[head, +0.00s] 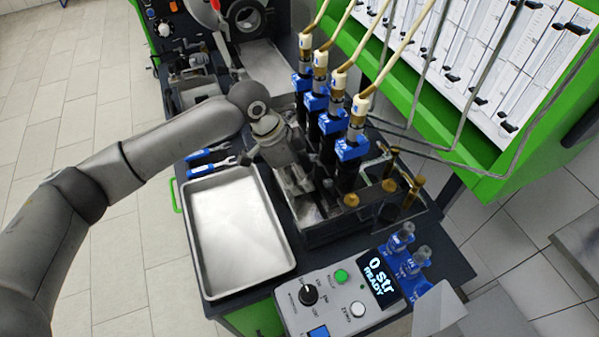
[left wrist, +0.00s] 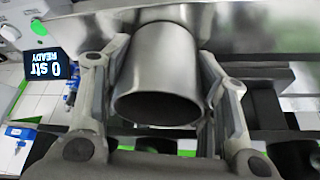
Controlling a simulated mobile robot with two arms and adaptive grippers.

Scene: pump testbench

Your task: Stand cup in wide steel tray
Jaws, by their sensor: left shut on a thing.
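The steel cup (left wrist: 165,75) fills the middle of the left wrist view, a smooth grey cylinder with its dark round end toward the camera. My left gripper (head: 305,190) is shut on it, one finger on each side. In the head view the gripper is over the dark pump bench, right of the tray, and mostly hides the cup. The wide steel tray (head: 235,232) is empty, shallow and rectangular, on the dark table to the left of the gripper. My right gripper is in neither view.
Blue-collared pump columns (head: 351,148) stand just right of the gripper. A control box (head: 335,302) with a display reading "0 str READY" is at the front, right of the tray. Two blue-handled wrenches (head: 212,168) lie behind the tray. A green-framed panel (head: 440,110) rises at right.

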